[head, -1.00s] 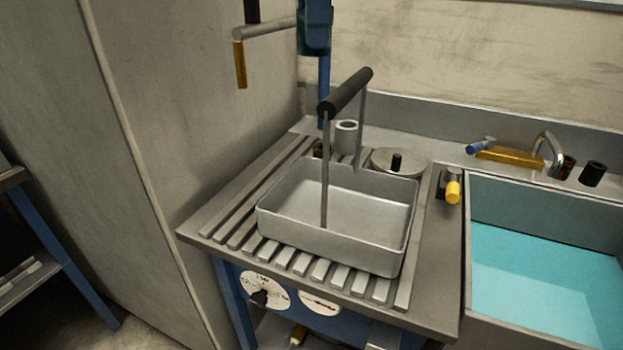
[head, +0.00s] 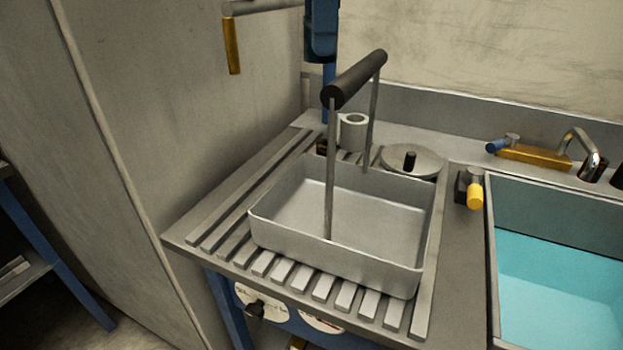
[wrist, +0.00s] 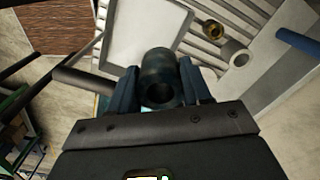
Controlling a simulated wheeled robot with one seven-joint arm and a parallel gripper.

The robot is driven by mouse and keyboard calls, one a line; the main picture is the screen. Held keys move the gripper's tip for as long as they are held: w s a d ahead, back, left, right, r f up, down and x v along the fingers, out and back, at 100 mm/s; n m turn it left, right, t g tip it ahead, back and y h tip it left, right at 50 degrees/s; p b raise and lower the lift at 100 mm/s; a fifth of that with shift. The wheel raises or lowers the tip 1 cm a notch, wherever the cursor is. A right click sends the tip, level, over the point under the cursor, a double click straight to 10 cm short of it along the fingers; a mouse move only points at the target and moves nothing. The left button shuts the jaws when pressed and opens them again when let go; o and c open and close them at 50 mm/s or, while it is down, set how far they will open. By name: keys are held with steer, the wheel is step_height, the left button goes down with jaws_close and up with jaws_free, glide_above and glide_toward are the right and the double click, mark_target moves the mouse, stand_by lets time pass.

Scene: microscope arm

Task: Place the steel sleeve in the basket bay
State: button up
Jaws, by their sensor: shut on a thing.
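In the wrist view my gripper (wrist: 160,92) is shut on a dark hollow cylinder, which looks like the steel sleeve (wrist: 160,72). Its open bore faces the camera, and a blue finger sits on each side. The basket (head: 338,258) is a grey rectangular tray with an upright black-gripped handle (head: 355,78), on a slatted drainboard. Its inside looks empty in the head view. The basket also shows in the wrist view (wrist: 140,24), beyond the sleeve. I cannot tell the height of the sleeve over it.
A pale hollow cylinder (head: 352,132) and a round lid with a black knob (head: 411,163) stand behind the basket. A blue post (head: 321,35) rises at the back. A water-filled sink (head: 560,285) with a yellow-handled valve (head: 475,195) lies right.

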step_height(320, 180, down, 2)
steer(key=shift+f+b, duration=0.1)
steer(key=shift+b, duration=0.25)
step_height(320, 180, down, 18)
steer(key=shift+p, duration=0.45)
steer(key=shift+f, duration=0.3)
steer(key=shift+f, duration=0.2)
steer(key=o, duration=1.3)
step_height(320, 180, up, 13)
steer(key=shift+b, duration=0.4)
